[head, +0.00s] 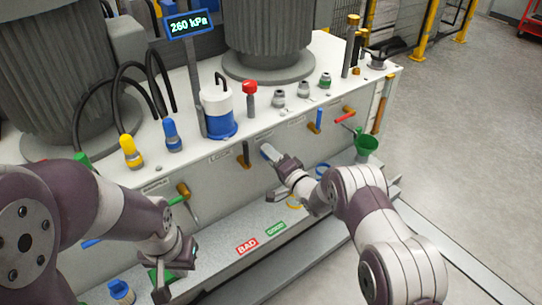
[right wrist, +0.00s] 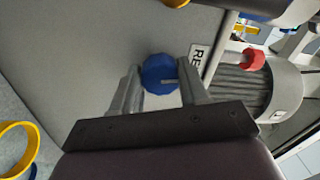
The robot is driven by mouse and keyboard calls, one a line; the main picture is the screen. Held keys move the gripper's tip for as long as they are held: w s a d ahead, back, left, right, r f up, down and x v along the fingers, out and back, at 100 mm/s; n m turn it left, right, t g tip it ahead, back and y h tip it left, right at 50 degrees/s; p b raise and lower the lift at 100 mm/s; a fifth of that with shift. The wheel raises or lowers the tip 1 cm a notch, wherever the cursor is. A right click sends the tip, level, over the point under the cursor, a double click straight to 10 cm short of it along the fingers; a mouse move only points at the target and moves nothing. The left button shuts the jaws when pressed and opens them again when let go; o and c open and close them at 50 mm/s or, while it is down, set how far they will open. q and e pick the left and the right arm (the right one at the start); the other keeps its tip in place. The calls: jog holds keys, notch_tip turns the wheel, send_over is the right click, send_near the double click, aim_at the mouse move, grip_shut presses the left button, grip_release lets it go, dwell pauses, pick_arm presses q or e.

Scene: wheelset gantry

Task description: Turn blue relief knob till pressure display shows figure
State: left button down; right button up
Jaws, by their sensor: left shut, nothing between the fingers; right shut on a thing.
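The pressure display (head: 188,24) stands on a post at the top of the head view and reads 260 kPa. The blue relief knob (right wrist: 160,73) sits on the front face of the grey unit. My right gripper (right wrist: 160,92) is shut on the knob, one finger on each side of it. In the head view my right gripper (head: 279,163) is at the front face and mostly hides the knob. A pale pointer mark shows on the knob in the wrist view. My left gripper (head: 176,275) is shut and empty, low in front of the unit, apart from the knob.
The unit's top (head: 185,90) carries a white and blue canister (head: 218,112), a red knob (head: 250,88), and yellow (head: 130,152) and blue (head: 172,135) fittings. Levers and a green funnel (head: 367,146) stick out of the front. A ledge below holds BAD (head: 246,246) and GOOD (head: 275,229) labels.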

dwell(0.4)
jog(key=o, duration=1.1)
jog(key=shift+c, duration=0.2)
jog(key=p+v, duration=0.2)
jog(key=v, duration=1)
jog(key=shift+s+d, duration=0.25)
jog(key=shift+d, duration=0.05)
jog(key=shift+f, duration=0.1)
